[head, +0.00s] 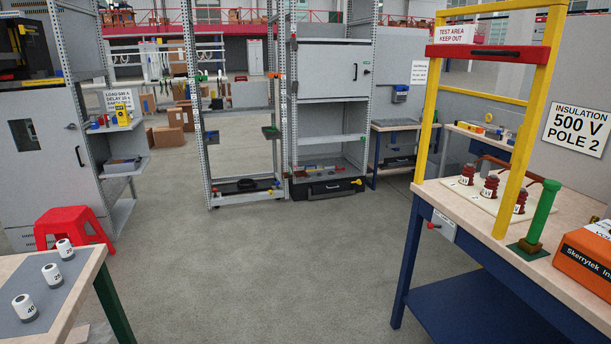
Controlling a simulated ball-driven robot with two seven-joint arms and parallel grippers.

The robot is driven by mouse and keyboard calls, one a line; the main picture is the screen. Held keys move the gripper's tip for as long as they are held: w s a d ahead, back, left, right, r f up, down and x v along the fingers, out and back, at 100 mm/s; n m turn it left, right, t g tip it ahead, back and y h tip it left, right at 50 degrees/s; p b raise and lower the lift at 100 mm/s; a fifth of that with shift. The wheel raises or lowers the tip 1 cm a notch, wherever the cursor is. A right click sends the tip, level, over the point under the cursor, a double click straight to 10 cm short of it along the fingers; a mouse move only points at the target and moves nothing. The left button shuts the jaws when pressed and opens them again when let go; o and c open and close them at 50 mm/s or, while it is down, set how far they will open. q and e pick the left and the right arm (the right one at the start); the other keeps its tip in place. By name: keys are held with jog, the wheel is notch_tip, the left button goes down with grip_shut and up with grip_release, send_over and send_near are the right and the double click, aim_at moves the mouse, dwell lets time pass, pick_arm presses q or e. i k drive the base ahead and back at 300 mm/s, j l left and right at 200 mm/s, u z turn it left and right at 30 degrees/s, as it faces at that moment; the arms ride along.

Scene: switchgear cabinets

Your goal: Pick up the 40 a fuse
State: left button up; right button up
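Three white cylindrical fuses stand upright in a slanting row on a grey mat (70,290) on the wooden table at the lower left. The nearest one, the 40 A fuse (24,307), has a label that appears to read 40. The middle fuse (52,275) seems to read 25. The farthest fuse (65,249) has a label too small to read surely. All three stand apart from each other with nothing touching them. Neither of my grippers shows in the head view.
A red stool (72,226) stands behind the left table. A workbench (470,210) with a yellow frame (519,150), a green post (541,215) and an orange box (590,258) is at the right. The grey floor (250,270) between is clear, up to open metal racks.

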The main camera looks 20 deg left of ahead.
aim_at(23, 304)
jog(key=i+j+u, duration=0.15)
jog(key=i, duration=0.35)
jog(key=i+u, duration=0.15)
jog(key=i, duration=0.35)
jog(key=i+u, duration=0.2)
jog(key=i, duration=0.3)
jog(key=i+l+u, duration=0.15)
jog(key=i, duration=0.4)
jog(key=i+l+u, duration=0.15)
jog(key=i, duration=0.35)
jog(key=i+l+u, duration=0.15)
jog(key=i, duration=0.35)
jog(key=u, duration=3.2)
jog(key=k+l, duration=0.05)
